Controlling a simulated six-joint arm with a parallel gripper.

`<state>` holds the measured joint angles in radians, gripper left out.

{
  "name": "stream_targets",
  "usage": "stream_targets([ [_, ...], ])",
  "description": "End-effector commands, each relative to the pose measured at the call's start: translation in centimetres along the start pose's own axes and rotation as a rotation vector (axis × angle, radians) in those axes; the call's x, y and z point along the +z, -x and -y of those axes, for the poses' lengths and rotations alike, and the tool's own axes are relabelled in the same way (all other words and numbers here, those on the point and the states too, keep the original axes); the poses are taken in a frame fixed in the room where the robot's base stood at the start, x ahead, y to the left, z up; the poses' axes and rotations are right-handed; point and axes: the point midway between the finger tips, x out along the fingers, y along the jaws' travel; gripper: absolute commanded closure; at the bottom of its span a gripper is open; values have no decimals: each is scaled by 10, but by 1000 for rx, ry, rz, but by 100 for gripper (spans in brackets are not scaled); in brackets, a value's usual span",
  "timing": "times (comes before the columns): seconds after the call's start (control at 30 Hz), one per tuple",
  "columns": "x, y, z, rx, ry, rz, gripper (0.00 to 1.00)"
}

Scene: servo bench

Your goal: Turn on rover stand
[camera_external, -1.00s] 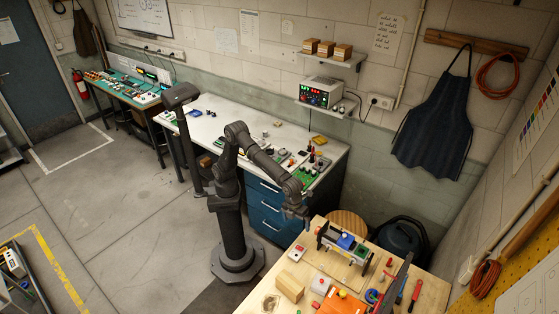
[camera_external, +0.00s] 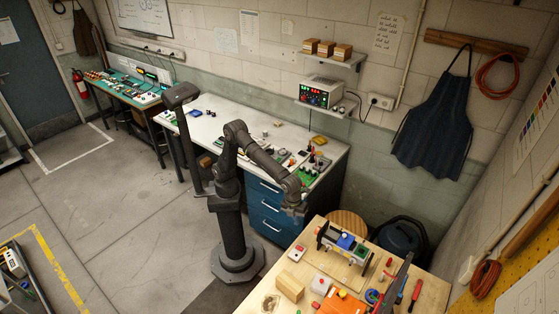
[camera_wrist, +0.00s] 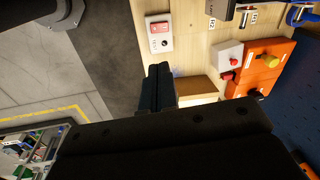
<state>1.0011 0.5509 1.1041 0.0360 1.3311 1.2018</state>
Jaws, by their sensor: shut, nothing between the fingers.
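Whether the switch is on is too small to tell.
A wooden block (camera_external: 290,286) lies nearer the front. A dark upright panel (camera_external: 394,284) rises at right. The bench around the switch box is clear.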

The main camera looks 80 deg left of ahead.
Motion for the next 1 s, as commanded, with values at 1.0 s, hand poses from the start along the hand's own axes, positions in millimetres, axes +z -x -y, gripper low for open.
stream_targets([
  [1.0,1,-27,-10,-131,1387,-148,100],
])
